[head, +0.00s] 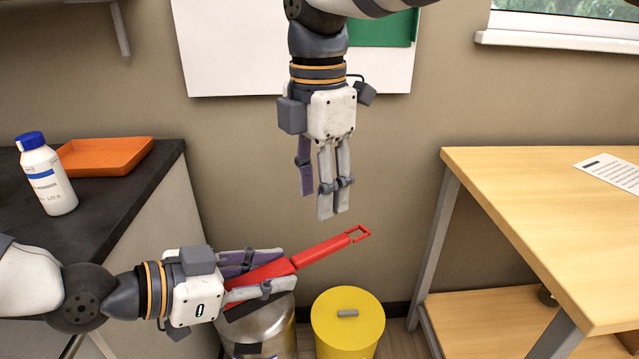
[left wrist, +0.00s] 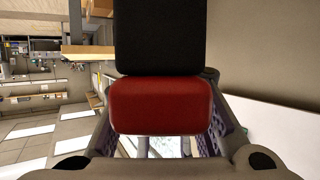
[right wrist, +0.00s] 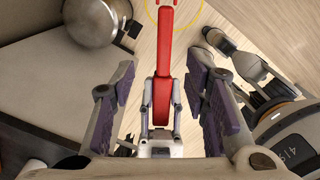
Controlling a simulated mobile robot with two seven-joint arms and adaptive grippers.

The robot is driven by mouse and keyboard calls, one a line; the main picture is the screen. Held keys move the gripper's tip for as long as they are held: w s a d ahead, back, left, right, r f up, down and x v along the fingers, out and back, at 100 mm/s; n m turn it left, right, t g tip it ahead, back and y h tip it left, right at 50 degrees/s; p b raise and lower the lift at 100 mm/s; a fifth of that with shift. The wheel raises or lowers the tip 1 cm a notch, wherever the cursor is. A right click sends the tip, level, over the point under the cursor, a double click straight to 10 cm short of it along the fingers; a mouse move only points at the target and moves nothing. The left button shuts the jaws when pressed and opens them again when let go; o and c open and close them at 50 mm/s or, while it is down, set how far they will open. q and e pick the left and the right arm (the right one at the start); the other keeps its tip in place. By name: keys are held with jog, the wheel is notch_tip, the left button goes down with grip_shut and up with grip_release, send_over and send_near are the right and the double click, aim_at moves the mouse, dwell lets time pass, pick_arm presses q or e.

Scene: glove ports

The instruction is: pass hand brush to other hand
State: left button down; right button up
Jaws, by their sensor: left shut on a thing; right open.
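The hand brush (head: 321,250) is red with dark bristles and a long handle ending in a loop. My left gripper (head: 274,273) is shut on its head end, and the handle points up and to the right in the head view. In the left wrist view the brush's red body (left wrist: 160,106) and dark bristles (left wrist: 158,38) fill the middle. My right gripper (head: 334,215) points down, above and apart from the brush. In the right wrist view the open right gripper (right wrist: 168,85) has the red handle (right wrist: 163,60) showing between and beyond its fingers.
A dark counter at left holds a white bottle (head: 48,180) with a blue cap and an orange tray (head: 104,156). A metal bin (head: 262,332) and a yellow-lidded bin (head: 347,320) stand below. A wooden table (head: 545,190) with a paper is at right.

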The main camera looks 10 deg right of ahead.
aim_at(319, 244)
notch_tip(319, 244, down, 12)
jog(key=shift+r, duration=0.1)
jog(key=shift+c, duration=0.6)
grip_shut()
pick_arm(q)
jog(key=c, duration=1.2)
grip_release()
